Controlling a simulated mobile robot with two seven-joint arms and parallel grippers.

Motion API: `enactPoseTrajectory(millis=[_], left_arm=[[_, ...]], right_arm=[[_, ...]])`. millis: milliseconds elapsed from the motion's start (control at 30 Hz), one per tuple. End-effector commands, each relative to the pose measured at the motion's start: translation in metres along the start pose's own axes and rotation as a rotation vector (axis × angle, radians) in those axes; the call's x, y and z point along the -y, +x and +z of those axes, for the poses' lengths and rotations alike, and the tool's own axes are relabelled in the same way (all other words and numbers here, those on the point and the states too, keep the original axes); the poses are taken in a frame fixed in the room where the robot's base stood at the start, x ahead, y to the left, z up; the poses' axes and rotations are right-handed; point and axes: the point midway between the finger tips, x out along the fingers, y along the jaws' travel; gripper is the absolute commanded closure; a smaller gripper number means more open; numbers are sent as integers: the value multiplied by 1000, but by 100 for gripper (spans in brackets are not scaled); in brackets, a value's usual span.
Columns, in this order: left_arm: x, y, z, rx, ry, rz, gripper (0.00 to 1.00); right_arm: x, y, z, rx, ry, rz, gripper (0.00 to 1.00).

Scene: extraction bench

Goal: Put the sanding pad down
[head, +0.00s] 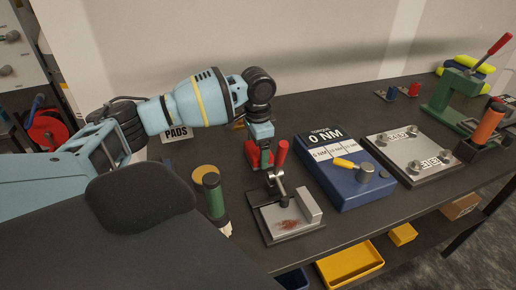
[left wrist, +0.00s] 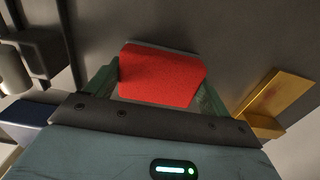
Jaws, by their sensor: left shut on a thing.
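My left gripper (head: 258,157) is shut on the sanding pad, a red block with a grey edge. In the left wrist view the red pad (left wrist: 160,76) sits between the two green fingers of the gripper (left wrist: 158,88). In the head view the pad (head: 266,159) shows only in part, low behind the red-handled clamp; I cannot tell whether it touches the bench. A sign reading PADS (head: 177,134) stands at the back, partly behind my left arm. My right gripper is not in view.
A red-handled clamp (head: 280,160) holds a plate with a rusty patch (head: 288,222) just in front. A blue torque tester (head: 345,185) stands to the right, then a grey plate (head: 412,155) and a green press (head: 455,95). A dark green cylinder (head: 214,198) stands to the left.

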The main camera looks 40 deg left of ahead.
Motion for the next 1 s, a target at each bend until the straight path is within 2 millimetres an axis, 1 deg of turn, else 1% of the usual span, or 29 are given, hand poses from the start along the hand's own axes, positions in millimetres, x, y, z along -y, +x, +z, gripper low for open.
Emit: enactPoseTrajectory(millis=[267, 300, 400, 633, 733, 867, 1000], left_arm=[[0, 3, 0, 0, 0, 1, 37], [0, 2, 0, 0, 0, 0, 14], [0, 2, 0, 0, 0, 0, 0], [0, 2, 0, 0, 0, 0, 0], [0, -1, 0, -1, 0, -1, 0], [0, -18, -1, -3, 0, -2, 0], [0, -47, -1, -6, 0, -2, 0]], right_arm=[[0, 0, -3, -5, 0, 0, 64], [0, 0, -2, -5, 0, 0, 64], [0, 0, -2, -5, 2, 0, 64], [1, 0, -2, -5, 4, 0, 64], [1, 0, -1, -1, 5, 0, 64], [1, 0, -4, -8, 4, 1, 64], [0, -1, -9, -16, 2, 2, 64]])
